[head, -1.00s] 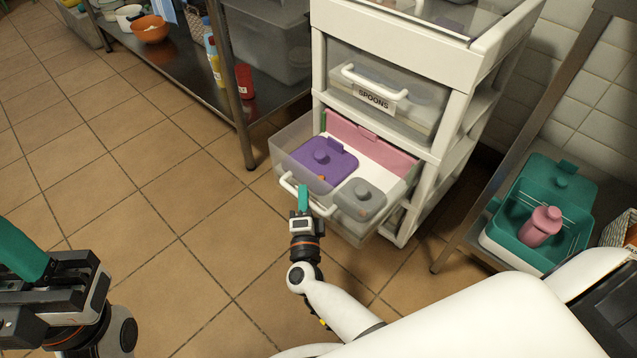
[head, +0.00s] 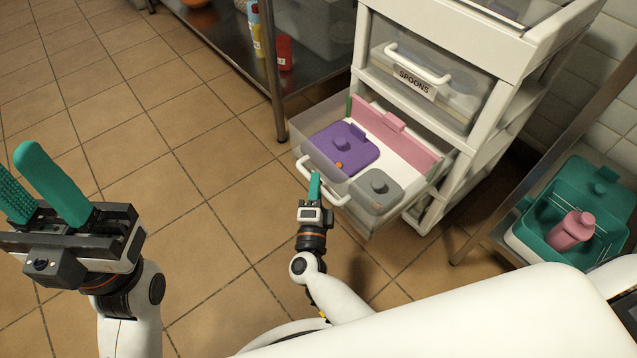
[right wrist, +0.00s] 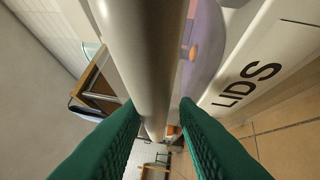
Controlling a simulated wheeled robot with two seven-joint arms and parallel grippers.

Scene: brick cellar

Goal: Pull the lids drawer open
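The lids drawer (head: 372,222) is the translucent lower drawer of the white unit and stands well out from it. Its label reads LIDS (right wrist: 250,84) in the right wrist view. Inside lie a purple lid (head: 335,140), a grey lid (head: 382,204) and a pink lid (head: 415,141). My right gripper (head: 315,186) is at the drawer's white handle (head: 305,172). In the right wrist view the handle bar (right wrist: 150,60) passes between the teal fingers (right wrist: 158,112), which close on it. My left gripper (head: 40,180) is open and empty at the left, away from the unit.
The closed SPOONS drawer (head: 425,92) is above. A steel table (head: 215,45) stands behind left. At the right, a shelf holds a teal container (head: 545,225) with a pink bottle (head: 572,230). Tiled floor (head: 215,240) in front of the drawer is clear.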

